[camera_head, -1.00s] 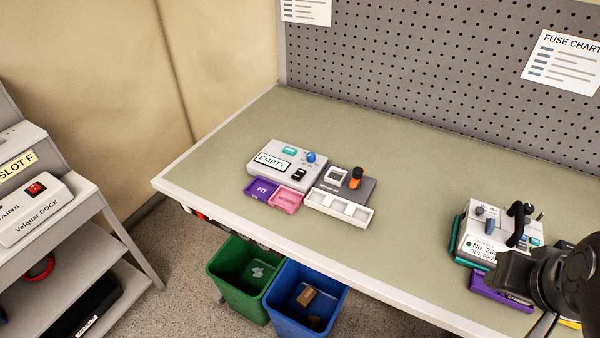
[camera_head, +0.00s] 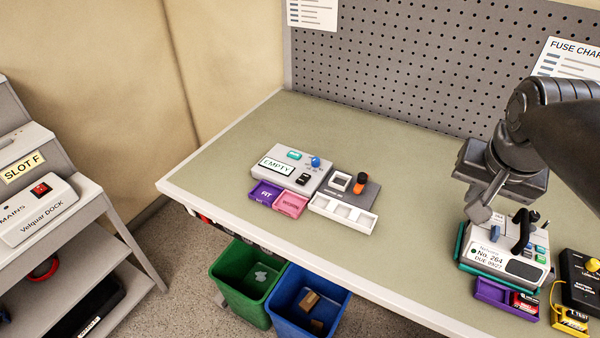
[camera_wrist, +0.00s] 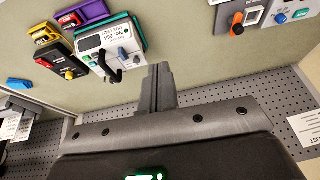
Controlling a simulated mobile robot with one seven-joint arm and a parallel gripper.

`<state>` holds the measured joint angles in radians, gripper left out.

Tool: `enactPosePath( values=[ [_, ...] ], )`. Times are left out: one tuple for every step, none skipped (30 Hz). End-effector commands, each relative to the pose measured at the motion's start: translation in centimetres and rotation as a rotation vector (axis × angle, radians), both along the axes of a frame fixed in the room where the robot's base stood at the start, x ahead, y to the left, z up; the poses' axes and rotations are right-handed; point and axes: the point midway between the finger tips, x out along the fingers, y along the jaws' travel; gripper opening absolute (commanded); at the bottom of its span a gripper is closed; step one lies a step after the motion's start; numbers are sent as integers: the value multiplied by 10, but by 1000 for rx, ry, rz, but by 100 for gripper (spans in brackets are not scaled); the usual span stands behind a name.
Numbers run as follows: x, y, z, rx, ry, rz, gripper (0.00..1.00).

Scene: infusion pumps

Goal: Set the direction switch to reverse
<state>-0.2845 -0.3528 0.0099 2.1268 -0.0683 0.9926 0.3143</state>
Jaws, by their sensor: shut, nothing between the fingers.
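The white infusion pump labelled No. 264 (camera_head: 521,268) sits in a teal-edged base on the bench at the right. It has a black hooked handle (camera_head: 521,229), a blue lever (camera_head: 495,232) and coloured buttons on top. The pump also shows in the wrist view (camera_wrist: 92,42), with the blue lever (camera_wrist: 122,55) and handle. I cannot read which control is the direction switch. My gripper (camera_head: 474,216) is shut and empty, pointing down just behind the pump's left side. Its closed fingers (camera_wrist: 160,70) appear beside the pump in the wrist view, apart from the lever.
A purple tray (camera_head: 490,291) lies in front of the pump, and a black tester (camera_head: 582,282) stands right of it. A grey EMPTY unit (camera_head: 312,183) and white divided tray (camera_head: 343,213) are farther left. Bench between is clear. A pegboard (camera_head: 400,60) rises behind.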

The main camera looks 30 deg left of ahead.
Motion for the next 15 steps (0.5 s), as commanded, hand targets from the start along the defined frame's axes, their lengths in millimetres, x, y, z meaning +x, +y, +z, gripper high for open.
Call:
enactPosePath(
  values=[
    [11,15,1,0,12,8,0],
    [16,22,2,1,18,8,0],
    [24,33,3,1,26,8,0],
    [29,41,3,2,31,9,0],
    [34,50,4,2,36,9,0],
    [41,61,4,1,43,10,0],
    [46,70,4,1,49,9,0],
    [50,79,4,1,53,11,0],
    [56,92,3,1,60,10,0],
    [60,101,2,0,66,10,0],
    [64,111,1,-1,71,10,0],
    [69,124,0,-2,76,10,0],
    [73,134,-2,-3,80,11,0],
    [76,144,-3,-5,85,10,0],
    [80,158,-5,-7,91,10,0]
  ],
)
